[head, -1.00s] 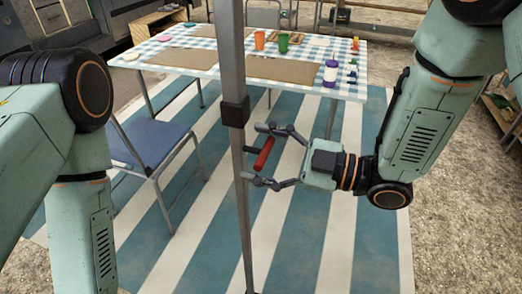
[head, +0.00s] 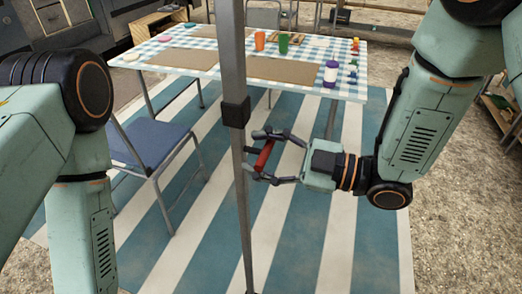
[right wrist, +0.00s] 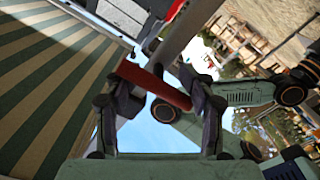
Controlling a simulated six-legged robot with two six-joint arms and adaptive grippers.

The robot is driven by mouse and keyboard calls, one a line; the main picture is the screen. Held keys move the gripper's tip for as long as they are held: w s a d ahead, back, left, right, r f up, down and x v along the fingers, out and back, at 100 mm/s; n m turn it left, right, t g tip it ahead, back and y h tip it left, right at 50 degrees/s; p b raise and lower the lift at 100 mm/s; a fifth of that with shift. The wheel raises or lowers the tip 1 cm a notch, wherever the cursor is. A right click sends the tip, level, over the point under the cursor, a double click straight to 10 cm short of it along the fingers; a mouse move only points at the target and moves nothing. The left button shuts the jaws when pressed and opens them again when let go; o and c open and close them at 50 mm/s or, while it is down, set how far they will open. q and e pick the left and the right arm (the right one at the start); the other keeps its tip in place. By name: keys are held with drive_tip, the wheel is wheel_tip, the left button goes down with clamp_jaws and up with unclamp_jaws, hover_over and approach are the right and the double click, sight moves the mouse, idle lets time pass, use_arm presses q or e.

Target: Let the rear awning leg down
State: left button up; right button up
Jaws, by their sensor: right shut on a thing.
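The grey awning leg (head: 239,180) stands upright in the middle of the head view, with a dark collar (head: 235,112) partway up. A red handle (head: 263,157) sticks out beside the leg below the collar. My right gripper (head: 262,155) has its fingers on either side of the red handle and is shut on it. In the right wrist view the red handle (right wrist: 155,86) lies between the two fingers, with the grey leg (right wrist: 180,35) behind it. My left arm shows at the left of the head view, but its gripper is outside the picture.
A table with a checked cloth (head: 205,55) stands behind the leg, bearing cups, mats and a white-and-purple jar (head: 330,74). A blue folding chair (head: 150,140) stands left of the leg. A striped mat (head: 320,220) covers the ground.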

sight(247, 191)
clamp_jaws()
wheel_tip(247, 191, down, 12)
drive_tip(key=b, duration=0.6)
drive_tip(key=shift+f+b, duration=0.1)
drive_tip(key=shift+b, duration=0.25)
drive_tip(key=o, duration=1.3)
unclamp_jaws()
drive_tip(key=shift+s+d, duration=0.1)
drive_tip(key=shift+d, duration=0.55)
drive_tip(key=shift+v, duration=5.35)
